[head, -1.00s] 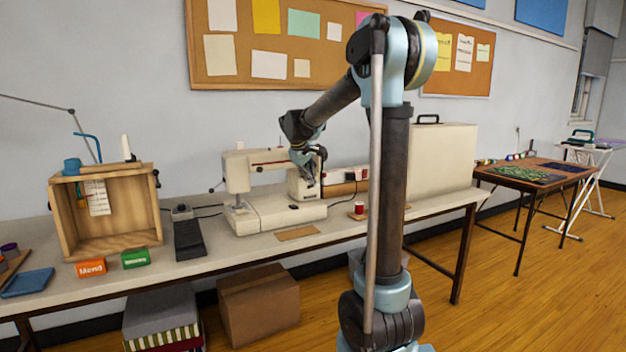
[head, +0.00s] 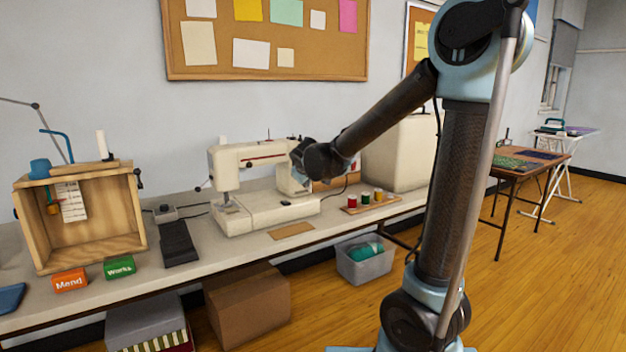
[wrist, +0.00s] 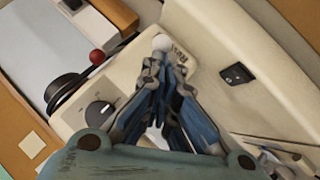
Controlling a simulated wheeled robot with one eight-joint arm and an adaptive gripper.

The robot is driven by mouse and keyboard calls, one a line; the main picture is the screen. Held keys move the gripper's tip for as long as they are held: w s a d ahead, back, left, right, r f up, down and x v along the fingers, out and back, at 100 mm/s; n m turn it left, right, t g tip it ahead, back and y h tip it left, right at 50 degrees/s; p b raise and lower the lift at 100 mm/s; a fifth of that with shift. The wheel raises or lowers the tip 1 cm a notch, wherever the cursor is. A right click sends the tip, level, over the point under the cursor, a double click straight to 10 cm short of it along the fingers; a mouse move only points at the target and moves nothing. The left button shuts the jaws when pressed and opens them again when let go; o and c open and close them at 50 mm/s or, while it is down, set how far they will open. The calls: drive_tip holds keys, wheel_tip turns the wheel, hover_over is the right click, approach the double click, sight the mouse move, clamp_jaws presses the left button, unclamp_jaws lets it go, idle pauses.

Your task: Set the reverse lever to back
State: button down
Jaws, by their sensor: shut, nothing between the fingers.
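The cream sewing machine (head: 262,212) stands on the long table. In the wrist view its pillar (wrist: 200,75) fills the middle, with a black dial (wrist: 99,110) and printed lettering beside a white ball-tipped lever. This lever (wrist: 161,42), apparently the reverse lever, shows only its knob, just beyond my fingertips. My gripper (wrist: 160,62) is shut and empty, its tips close to the knob; I cannot tell whether they touch. The lever's setting cannot be read.
A black switch (wrist: 237,73) and a red ball knob (wrist: 97,57) lie either side of the lever. A spool tray (head: 369,203) stands right of the machine, with a cream case (head: 396,155) behind. A black foot pedal (head: 178,243) and wooden box (head: 85,250) are left.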

drive_tip(key=shift+d+f+t, duration=0.15)
drive_tip(key=shift+f+t, duration=0.15)
drive_tip(key=shift+t, duration=0.2)
drive_tip(key=shift+w+a+r, duration=0.35)
drive_tip(key=shift+w+a, duration=0.1)
drive_tip(key=shift+w, duration=0.05)
